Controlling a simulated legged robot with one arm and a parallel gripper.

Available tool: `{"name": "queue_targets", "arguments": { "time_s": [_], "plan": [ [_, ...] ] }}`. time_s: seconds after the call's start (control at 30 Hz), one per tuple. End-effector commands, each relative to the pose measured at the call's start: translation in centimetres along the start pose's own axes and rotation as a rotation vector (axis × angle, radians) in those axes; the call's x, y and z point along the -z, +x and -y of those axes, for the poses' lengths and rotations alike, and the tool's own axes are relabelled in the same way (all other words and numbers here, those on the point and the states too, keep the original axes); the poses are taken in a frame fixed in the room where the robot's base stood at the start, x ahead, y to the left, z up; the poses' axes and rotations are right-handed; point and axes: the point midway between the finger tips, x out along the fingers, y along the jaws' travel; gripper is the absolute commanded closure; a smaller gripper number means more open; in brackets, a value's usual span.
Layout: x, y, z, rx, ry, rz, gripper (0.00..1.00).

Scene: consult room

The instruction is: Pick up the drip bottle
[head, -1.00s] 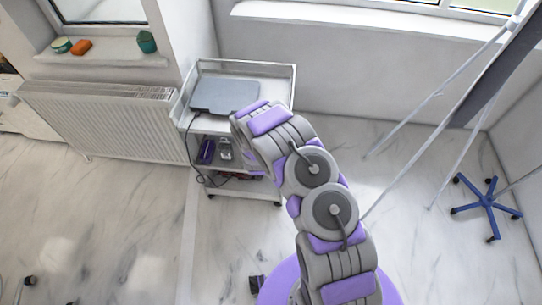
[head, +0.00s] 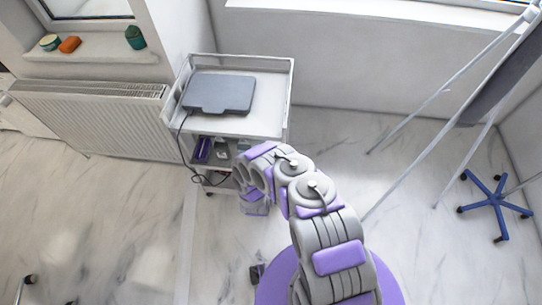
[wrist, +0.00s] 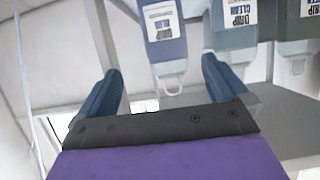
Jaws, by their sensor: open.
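In the wrist view, my gripper (wrist: 160,72) is open, its two blue fingers spread wide. A bluish-grey drip bottle (wrist: 165,50) with a white label shows ahead, between the finger directions. Its narrower end and a pale loop (wrist: 172,78) point toward the gripper. I cannot tell whether the fingers reach beside it; nothing is gripped. Two greyer labelled bottles, one marked DRIP CLEAN (wrist: 234,35) and another at the right edge (wrist: 296,45), are beside it. The bottles' far ends are cut off. In the head view, my arm hides the gripper's surroundings.
A white trolley (head: 265,122) carries a flat grey device (head: 218,93) with a hanging cable. A purple item (head: 202,149) sits on its shelf below. A radiator (head: 90,120) stands left, and a blue-footed stand (head: 495,200) right. The floor at left is mostly clear.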

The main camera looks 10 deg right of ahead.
Motion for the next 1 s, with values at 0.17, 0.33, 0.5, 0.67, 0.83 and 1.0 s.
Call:
{"name": "queue_targets", "arguments": {
  "time_s": [0.17, 0.33, 0.5, 0.67, 0.83, 1.0],
  "plan": [
    [-0.3, 3.8, 0.1, -0.001, 0.002, -0.001, 0.00],
    [-0.1, 7.1, -0.6, 0.003, 0.010, 0.000, 0.00],
    [0.0, 9.0, -0.8, 0.005, 0.013, 0.003, 0.00],
    [0.0, 9.4, -0.3, 0.003, 0.004, 0.000, 0.00],
    [-0.5, 11.0, -0.1, 0.000, 0.000, 0.000, 0.00],
    [-0.5, 13.4, -0.3, 0.003, 0.006, 0.000, 0.00]
  ]
}}
